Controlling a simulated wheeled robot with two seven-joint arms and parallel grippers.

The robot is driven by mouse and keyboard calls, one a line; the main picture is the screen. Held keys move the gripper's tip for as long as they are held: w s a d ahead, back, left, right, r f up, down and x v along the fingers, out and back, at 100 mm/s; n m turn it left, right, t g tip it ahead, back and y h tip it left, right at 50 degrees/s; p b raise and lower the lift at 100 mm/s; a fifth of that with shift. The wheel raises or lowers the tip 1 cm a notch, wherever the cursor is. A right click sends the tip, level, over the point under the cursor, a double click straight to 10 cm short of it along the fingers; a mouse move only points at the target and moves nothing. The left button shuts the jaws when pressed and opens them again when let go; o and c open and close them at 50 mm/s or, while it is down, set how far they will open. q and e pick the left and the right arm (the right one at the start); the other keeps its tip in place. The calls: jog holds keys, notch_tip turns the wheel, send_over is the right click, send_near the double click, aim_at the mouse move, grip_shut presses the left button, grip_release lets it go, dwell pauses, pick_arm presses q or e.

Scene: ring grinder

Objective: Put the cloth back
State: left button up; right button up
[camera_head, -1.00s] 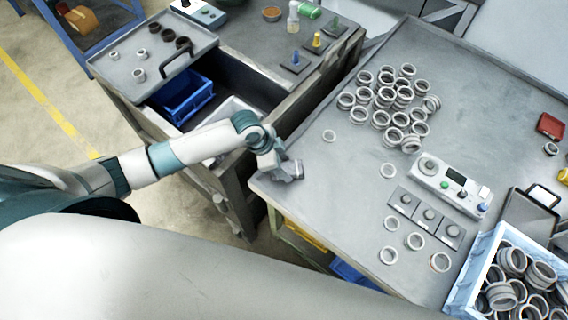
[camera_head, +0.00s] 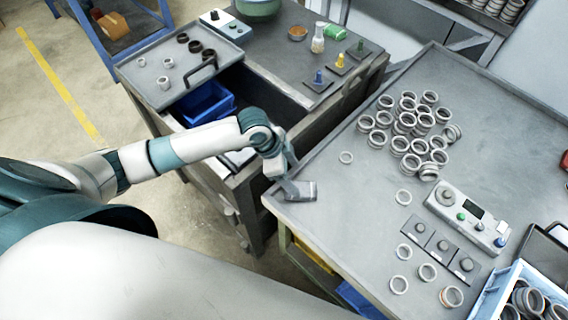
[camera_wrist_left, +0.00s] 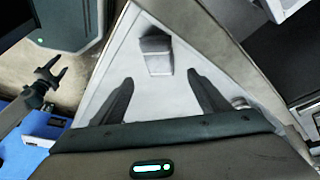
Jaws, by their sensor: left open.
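A grey folded piece, which looks like the cloth (camera_head: 302,191), lies on the near left corner of the right table (camera_head: 340,225). In the left wrist view the cloth (camera_wrist_left: 156,52) is a small grey block on the pale tabletop, just beyond my fingertips. My left gripper (camera_head: 287,180) is low over that corner, beside the cloth. In the wrist view my left gripper (camera_wrist_left: 160,77) has its two dark fingers wide apart with nothing between them. A dark claw (camera_wrist_left: 48,78) at the left of the wrist view may be my right gripper; its state is unclear.
Several metal rings (camera_head: 410,125) are piled on the right table, with a control box (camera_head: 468,215) and a light blue crate (camera_head: 488,300) further right.

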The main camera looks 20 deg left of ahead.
pick_arm(q)
jog(key=b+v, duration=0.1)
jog(key=v, duration=0.5)
jog(key=shift+r, duration=0.3)
jog(key=shift+a, duration=0.1)
jog(key=shift+s, duration=0.1)
